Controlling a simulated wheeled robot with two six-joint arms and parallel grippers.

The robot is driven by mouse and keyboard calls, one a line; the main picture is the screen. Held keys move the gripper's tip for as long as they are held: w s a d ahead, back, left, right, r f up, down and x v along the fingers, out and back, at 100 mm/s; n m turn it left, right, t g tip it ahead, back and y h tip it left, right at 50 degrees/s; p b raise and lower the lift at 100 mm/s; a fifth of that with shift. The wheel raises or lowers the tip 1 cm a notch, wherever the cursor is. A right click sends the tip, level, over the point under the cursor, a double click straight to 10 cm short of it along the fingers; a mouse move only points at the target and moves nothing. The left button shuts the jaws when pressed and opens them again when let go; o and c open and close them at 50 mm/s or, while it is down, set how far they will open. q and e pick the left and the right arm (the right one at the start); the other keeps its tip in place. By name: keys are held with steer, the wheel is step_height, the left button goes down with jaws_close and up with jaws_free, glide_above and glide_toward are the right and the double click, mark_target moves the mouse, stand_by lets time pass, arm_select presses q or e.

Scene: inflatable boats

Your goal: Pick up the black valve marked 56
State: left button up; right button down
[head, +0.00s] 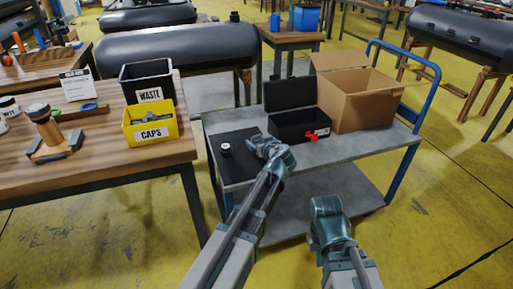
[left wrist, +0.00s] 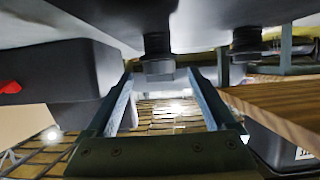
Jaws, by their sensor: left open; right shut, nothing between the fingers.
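A black valve (head: 225,148) with a pale top stands on the black mat (head: 229,166) at the left end of the cart. My left gripper (head: 262,146) is over the mat, just right of it. In the left wrist view, which looks upside down, a black threaded valve (left wrist: 158,58) shows between and beyond my open left fingers (left wrist: 160,100), not gripped. A second dark valve (left wrist: 247,42) is to its right there. No number 56 is readable on either. My right gripper (head: 326,208) is shut and empty, low in front of the cart.
The cart (head: 345,147) also holds an open black case (head: 291,125) with a red item (head: 311,137) and a cardboard box (head: 357,97). A wooden table (head: 95,150) on the left carries a yellow caps bin (head: 150,124) and a black waste bin (head: 147,82).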

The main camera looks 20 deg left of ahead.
arm_select(q)
steer(key=shift+x, duration=0.75)
steer(key=shift+d, duration=0.1)
steer(key=shift+c, duration=0.3)
jaws_close()
steer(key=shift+r, duration=0.1)
